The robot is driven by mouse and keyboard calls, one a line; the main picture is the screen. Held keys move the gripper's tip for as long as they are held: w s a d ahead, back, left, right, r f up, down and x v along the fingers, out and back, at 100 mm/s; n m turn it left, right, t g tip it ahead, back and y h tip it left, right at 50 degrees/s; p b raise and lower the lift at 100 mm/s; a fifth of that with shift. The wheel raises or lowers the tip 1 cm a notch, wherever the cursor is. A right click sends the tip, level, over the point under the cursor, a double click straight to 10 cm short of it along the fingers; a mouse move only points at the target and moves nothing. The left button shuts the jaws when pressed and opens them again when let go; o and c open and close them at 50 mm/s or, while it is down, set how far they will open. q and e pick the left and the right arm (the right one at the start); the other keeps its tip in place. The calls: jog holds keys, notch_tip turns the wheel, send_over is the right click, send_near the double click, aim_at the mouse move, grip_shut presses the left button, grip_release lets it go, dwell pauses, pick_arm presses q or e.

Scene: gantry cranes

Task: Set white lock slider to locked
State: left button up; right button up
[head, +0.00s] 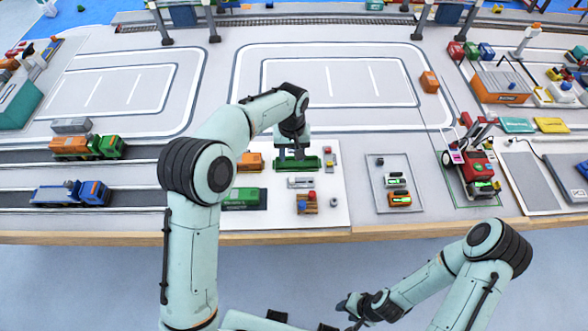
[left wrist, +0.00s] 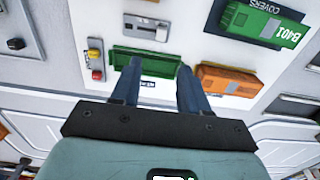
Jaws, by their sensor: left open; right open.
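The white lock slider (left wrist: 162,34) sits on a pale plate with a dark slot in the left wrist view, at the right part of the slot there. In the head view its plate (head: 301,182) lies on the white board, just in front of a green tray. My left gripper (head: 296,153) is over the green tray. In the left wrist view its open, empty fingers (left wrist: 158,68) reach down at the tray, apart from the slider. My right gripper (head: 352,308) is open and empty, low in front of the table.
The green tray (left wrist: 143,57) has an orange block (left wrist: 225,82) on one side and red and yellow buttons (left wrist: 96,62) on the other. A green container (head: 240,197) and a small wooden block with buttons (head: 306,204) are close by. The table's front edge (head: 400,226) is near.

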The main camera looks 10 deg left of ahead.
aim_at(292, 179)
pick_arm(q)
jog(key=f, duration=1.2)
jog(key=shift+s+f, duration=0.1)
jog(key=shift+s, duration=0.2)
